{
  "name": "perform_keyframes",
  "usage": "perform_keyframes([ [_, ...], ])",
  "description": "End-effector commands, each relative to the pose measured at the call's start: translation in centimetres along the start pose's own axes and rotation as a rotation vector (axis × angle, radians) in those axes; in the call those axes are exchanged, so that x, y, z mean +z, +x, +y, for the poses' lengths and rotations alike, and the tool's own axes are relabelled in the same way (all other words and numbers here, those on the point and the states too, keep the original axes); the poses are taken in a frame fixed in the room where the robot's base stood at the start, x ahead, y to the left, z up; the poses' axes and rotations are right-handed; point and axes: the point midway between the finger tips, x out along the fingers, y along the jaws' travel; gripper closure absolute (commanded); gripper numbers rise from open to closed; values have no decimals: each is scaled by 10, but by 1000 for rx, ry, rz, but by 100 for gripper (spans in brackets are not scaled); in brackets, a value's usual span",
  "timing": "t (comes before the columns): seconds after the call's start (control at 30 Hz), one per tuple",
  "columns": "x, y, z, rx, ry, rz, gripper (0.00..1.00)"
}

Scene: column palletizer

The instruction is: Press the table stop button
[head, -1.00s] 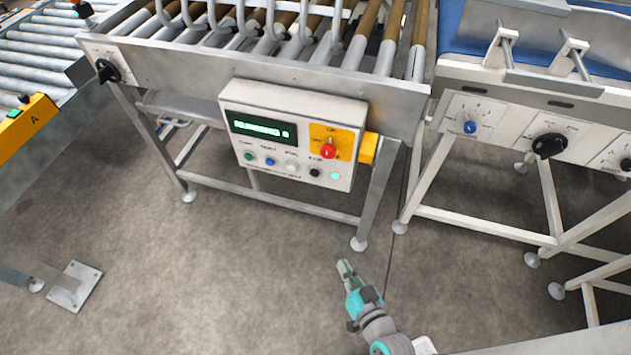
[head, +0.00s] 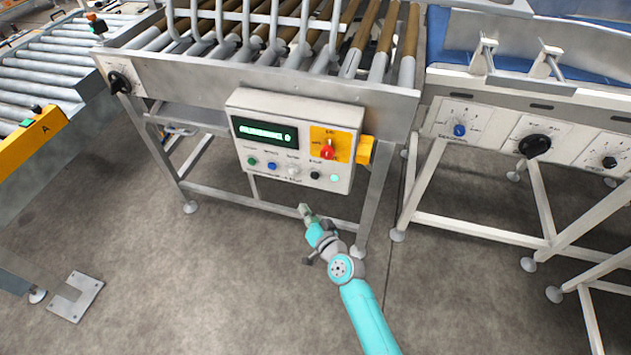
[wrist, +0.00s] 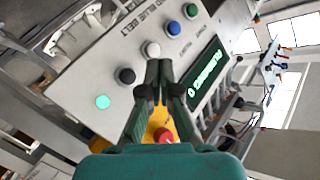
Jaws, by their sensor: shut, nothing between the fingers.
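The control panel (head: 240,150) is a white box on the front of the roller table, with a row of buttons along its lower edge. In the head view they are green (head: 253,161), blue (head: 272,165), white (head: 293,170), black (head: 315,175) and lit pale green (head: 334,178). A red knob (head: 327,152) sits on a yellow plate above them. I cannot read which label says table stop. My gripper (head: 305,209) is shut and empty, below and in front of the panel. In the wrist view its fingertips (wrist: 159,64) overlap the view near the white button (wrist: 151,49); contact cannot be told.
A green display (head: 264,132) is at the panel's upper left. A yellow box (head: 365,150) is on its right side. The table's legs and lower crossbar (head: 270,205) are near my gripper. A blue-belt conveyor (head: 500,105) stands at right. The floor in front is clear.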

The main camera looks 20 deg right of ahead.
Motion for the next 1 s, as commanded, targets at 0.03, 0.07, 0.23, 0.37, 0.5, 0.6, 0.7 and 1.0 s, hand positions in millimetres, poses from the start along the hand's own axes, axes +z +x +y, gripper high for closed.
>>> perform_keyframes([
  [0.03,-2,4,-1,-3,2,1,100],
  [0.07,-3,5,-2,-5,4,1,100],
  [0.23,-3,6,-2,-6,6,0,100],
  [0.37,-3,6,-2,-6,6,0,100],
  [0.5,-4,7,-1,-5,6,0,100],
  [0.6,-6,11,2,-4,7,0,100],
  [0.7,-12,18,7,-4,7,2,100],
  [1.0,-31,44,26,-4,7,2,100],
])
